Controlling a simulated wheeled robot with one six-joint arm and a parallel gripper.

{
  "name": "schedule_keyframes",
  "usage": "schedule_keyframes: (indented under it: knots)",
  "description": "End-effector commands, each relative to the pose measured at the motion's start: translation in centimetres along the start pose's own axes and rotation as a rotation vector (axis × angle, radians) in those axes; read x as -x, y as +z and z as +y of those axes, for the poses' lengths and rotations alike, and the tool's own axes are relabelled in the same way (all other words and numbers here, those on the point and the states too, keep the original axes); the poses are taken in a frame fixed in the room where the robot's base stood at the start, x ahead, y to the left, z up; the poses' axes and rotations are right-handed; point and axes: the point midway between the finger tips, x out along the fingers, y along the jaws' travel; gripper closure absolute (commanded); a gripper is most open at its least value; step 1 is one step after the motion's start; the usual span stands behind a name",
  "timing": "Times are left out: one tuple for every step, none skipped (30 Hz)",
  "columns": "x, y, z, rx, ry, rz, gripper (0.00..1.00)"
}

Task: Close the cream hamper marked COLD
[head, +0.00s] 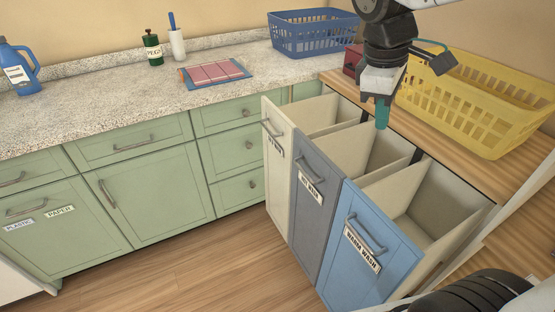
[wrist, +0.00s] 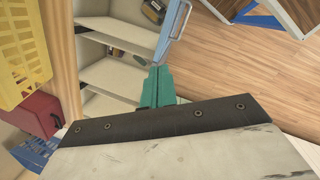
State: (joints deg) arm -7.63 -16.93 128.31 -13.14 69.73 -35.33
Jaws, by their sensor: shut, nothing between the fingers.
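The cream hamper (head: 278,190) is the leftmost of three pull-out hampers in the head view. It is pulled out, with its open bin showing behind the front. Its front has a metal handle (head: 272,128) and a small label (head: 275,147) whose word I cannot read surely. My gripper (head: 382,116) has teal fingers that are shut and empty. It hangs over the rear of the hampers, to the right of the cream front and apart from its handle. In the wrist view the fingers (wrist: 158,86) point toward the pale bins (wrist: 108,78).
The grey hamper (head: 308,215) and the blue hamper (head: 365,250), marked WARM WASH, also stand pulled out beside it. A yellow basket (head: 475,112), a blue basket (head: 310,35) and a red object (head: 352,60) sit on the counters behind. Floor (head: 205,270) in front is clear.

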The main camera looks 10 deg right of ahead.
Motion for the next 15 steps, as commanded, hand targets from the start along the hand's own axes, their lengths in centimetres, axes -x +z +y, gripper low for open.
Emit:
schedule_keyframes:
  knots:
    - [-0.4, -2.2, 1.4, 0.118, 0.009, -0.033, 1.00]
    - [-0.6, -3.4, 2.2, 0.191, 0.016, -0.051, 1.00]
    - [-0.9, -5.0, 3.2, 0.292, 0.026, -0.075, 1.00]
    - [-1.3, -6.3, 4.0, 0.366, 0.032, -0.095, 1.00]
    - [-1.6, -7.6, 4.6, 0.441, 0.037, -0.113, 1.00]
    - [-2.2, -9.4, 5.5, 0.541, 0.043, -0.139, 1.00]
    - [-2.6, -10.7, 6.1, 0.617, 0.047, -0.159, 1.00]
    - [-3.2, -12.1, 6.6, 0.693, 0.050, -0.179, 1.00]
    - [-4.0, -14.0, 7.3, 0.793, 0.053, -0.206, 1.00]
    - [-4.6, -15.5, 7.7, 0.869, 0.055, -0.228, 1.00]
    - [-5.3, -16.9, 8.1, 0.944, 0.055, -0.249, 1.00]
    - [-6.3, -18.9, 8.5, 1.046, 0.054, -0.278, 1.00]
    - [-7.2, -20.3, 8.8, 1.121, 0.053, -0.301, 1.00]
    - [-8.0, -21.8, 9.0, 1.197, 0.051, -0.323, 1.00]
    - [-9.3, -23.7, 9.2, 1.297, 0.046, -0.354, 1.00]
